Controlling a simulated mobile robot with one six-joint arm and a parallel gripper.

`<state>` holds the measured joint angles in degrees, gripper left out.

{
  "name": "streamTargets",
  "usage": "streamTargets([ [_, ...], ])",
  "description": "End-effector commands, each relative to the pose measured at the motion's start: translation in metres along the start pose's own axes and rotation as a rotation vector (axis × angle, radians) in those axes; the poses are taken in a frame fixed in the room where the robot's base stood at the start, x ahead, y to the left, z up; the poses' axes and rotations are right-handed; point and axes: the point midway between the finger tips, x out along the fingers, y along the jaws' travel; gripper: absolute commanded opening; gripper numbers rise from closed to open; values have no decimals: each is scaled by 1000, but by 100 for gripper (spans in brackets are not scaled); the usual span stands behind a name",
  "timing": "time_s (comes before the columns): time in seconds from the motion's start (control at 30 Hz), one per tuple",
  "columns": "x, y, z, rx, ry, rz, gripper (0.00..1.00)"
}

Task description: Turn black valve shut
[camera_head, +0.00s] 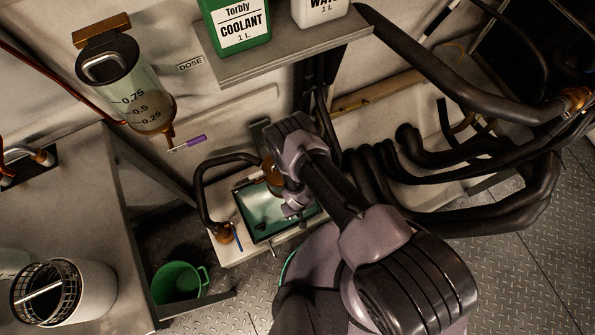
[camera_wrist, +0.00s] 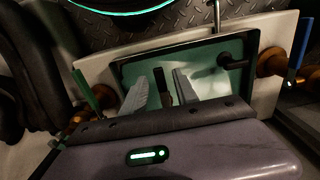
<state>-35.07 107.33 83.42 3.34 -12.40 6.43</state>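In the wrist view, a dark upright bar, seemingly the black valve's handle (camera_wrist: 161,86), stands between the two pale fingers of my gripper (camera_wrist: 162,92). The fingers are apart, with a narrow gap seen on each side of the bar. I cannot tell whether either finger touches it. The valve's base is hidden behind the gripper body. In the head view my gripper (camera_head: 297,207) is over the right part of a green-lined basin (camera_head: 252,182), and the black valve is hidden there by my arm.
A blue handle (camera_wrist: 297,48) and a green handle (camera_wrist: 86,92) flank the basin. A black elbow pipe (camera_wrist: 230,62) sticks into it. A purple handle (camera_head: 188,143) hangs under the dosing vessel (camera_head: 140,95). Thick black hoses (camera_head: 450,165) crowd the right. A green bucket (camera_head: 178,283) stands left.

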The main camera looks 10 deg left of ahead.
Motion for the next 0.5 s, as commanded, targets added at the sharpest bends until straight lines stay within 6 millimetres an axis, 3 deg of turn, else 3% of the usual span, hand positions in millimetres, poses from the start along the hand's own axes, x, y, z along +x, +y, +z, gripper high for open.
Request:
streamTargets([
  [0.1,0,0,0,0,0,0,32],
  [0.27,-1,0,0,0,0,0,0],
  [0.5,-1,0,0,1,0,0,0],
])
